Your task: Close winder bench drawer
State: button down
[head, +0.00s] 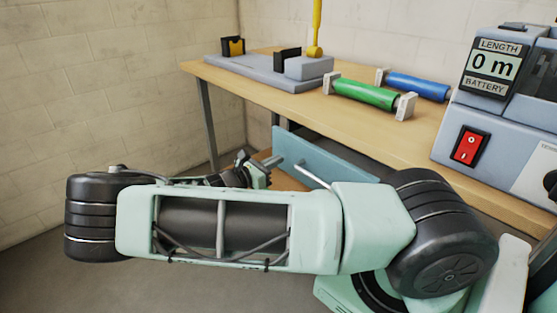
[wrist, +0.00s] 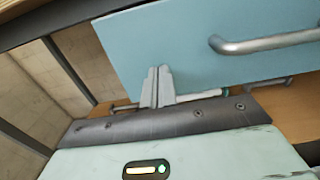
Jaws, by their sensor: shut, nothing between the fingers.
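The winder bench drawer shows as a light blue front panel (head: 335,158) under the wooden bench, standing out from the bench's edge, so the drawer looks open. The panel fills the upper wrist view (wrist: 165,45), with its grey bar handle (wrist: 265,43) at the right. My gripper (head: 274,161) is at the panel's left part, left of the handle. In the wrist view its two fingers (wrist: 158,70) are together and empty, with the tips over the panel's lower part. I cannot tell whether they touch it. My arm hides the panel's lower area in the head view.
A metal bench leg (head: 208,125) stands at the left. The floor at left is clear.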

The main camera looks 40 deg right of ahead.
aim_at(286, 155)
jog(key=shift+d, duration=0.9)
jog(key=shift+s+d+p, duration=0.2)
jog(key=shift+d+p, duration=0.4)
jog(key=shift+d, duration=1.8)
jog(key=shift+r, duration=0.1)
